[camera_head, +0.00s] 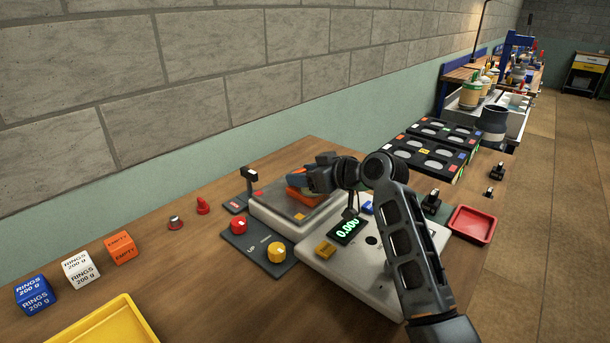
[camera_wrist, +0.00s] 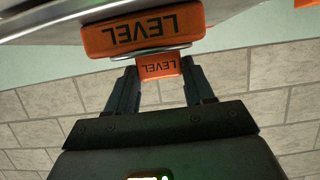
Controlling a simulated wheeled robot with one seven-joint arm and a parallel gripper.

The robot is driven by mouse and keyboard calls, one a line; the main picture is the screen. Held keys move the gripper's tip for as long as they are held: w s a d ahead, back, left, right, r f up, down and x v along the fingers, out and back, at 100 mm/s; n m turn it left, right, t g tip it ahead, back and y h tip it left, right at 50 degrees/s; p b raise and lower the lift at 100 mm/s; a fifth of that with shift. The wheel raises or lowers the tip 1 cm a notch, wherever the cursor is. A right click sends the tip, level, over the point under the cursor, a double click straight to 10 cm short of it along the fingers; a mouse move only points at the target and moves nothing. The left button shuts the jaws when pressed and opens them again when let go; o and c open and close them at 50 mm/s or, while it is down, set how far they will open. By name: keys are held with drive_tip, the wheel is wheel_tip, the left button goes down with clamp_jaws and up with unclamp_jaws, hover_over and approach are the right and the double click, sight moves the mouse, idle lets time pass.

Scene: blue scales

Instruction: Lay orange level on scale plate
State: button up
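The orange level (camera_wrist: 140,35) fills the top of the wrist view, its lettering upside down. A smaller orange part marked LEVEL (camera_wrist: 160,67) sits between my fingertips, with a shiny metal edge between the two. My gripper (camera_wrist: 160,82) has a finger close against each side of this smaller part. In the head view the level (camera_head: 302,196) is partly hidden by my gripper (camera_head: 306,180), over the pale scale plate (camera_head: 270,215). Whether it touches the plate is unclear. The display (camera_head: 348,230) reads 0.000.
A red knob (camera_head: 238,225) and yellow knob (camera_head: 276,252) stand left of the scale body (camera_head: 335,265). Blue, white and orange cubes (camera_head: 122,247) and a yellow tray (camera_head: 105,325) are at left. A red tray (camera_head: 472,224) and black racks (camera_head: 425,155) are right.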

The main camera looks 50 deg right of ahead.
drive_tip(key=o, duration=0.5)
drive_tip(key=shift+c, duration=0.2)
drive_tip(key=shift+r, duration=0.2)
drive_tip(key=shift+s, duration=0.4)
drive_tip(key=b+v, duration=0.1)
drive_tip(key=v, duration=1)
drive_tip(key=shift+r, duration=0.2)
